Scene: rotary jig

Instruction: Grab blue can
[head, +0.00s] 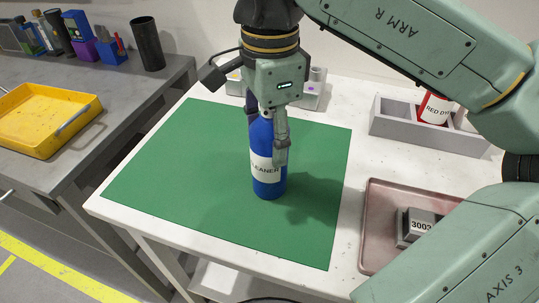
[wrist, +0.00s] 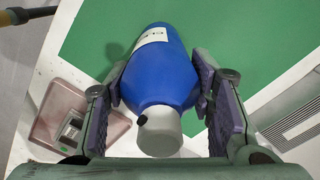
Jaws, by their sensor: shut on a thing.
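The blue can (head: 267,180) has a white label reading "CLEANER" and stands upright on the green mat (head: 190,160). My gripper (head: 268,140) comes down over it from above, with its fingers on either side of the can's upper part. In the wrist view, my gripper (wrist: 160,100) is shut on the blue can (wrist: 160,75), and the can's grey-white cap (wrist: 160,132) sits between the finger bases. In the head view the can's top is hidden behind my gripper.
A grey bin (head: 395,128) with a red "RED DYE" container (head: 435,108) stands at right. A yellow tray (head: 30,140) lies on the left bench. The mat around the can is clear.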

